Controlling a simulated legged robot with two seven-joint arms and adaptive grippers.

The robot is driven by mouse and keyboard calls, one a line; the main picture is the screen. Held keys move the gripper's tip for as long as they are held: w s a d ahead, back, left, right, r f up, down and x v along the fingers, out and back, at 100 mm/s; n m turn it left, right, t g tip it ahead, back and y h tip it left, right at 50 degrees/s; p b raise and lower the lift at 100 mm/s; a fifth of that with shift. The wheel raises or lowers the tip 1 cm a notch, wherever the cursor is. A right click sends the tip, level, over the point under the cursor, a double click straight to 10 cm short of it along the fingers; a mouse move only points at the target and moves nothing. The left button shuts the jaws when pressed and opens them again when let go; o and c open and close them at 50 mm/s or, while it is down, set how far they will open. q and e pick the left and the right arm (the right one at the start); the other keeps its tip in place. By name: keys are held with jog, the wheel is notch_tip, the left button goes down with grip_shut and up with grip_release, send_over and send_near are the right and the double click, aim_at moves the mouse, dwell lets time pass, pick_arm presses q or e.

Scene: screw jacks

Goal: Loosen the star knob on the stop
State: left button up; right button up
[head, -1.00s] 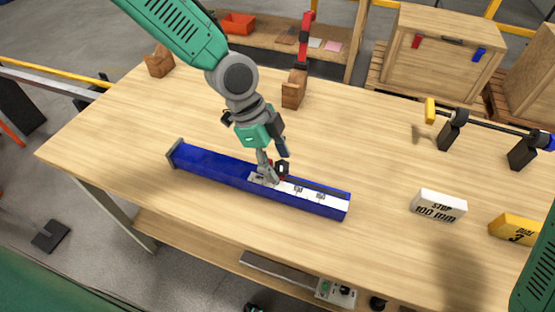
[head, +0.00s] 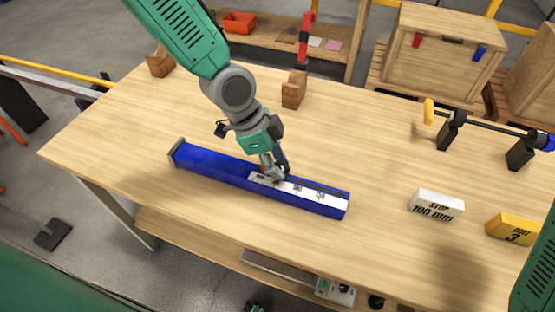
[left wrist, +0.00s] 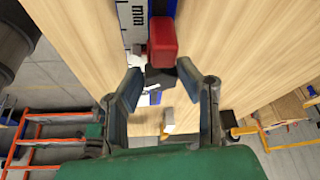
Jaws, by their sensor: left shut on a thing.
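A long blue rail (head: 215,167) with a white scale strip (head: 328,200) lies on the table. My left gripper (head: 273,174) points down at the middle of the rail. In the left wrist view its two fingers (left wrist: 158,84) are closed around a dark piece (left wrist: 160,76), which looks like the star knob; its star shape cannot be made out. A red block (left wrist: 162,42), seemingly part of the stop, sits right beside the dark piece above the scale. In the head view the gripper mostly hides the stop and knob. My right gripper is out of view.
A white block marked STOP 100 mm (head: 436,206) and a yellow block (head: 514,229) stand to the right. A wooden block (head: 294,90) and a black bar on stands (head: 490,124) are farther back. The wooden table (head: 360,140) around the rail is clear.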

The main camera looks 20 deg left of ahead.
pick_arm(q)
jog(key=o, duration=1.1)
jog(key=shift+o, duration=0.2)
jog(key=w+v, duration=0.1)
jog(key=v, duration=1)
jog(key=shift+s+a+r, duration=0.25)
jog(key=shift+s+r, duration=0.15)
jog(key=shift+s, duration=0.1)
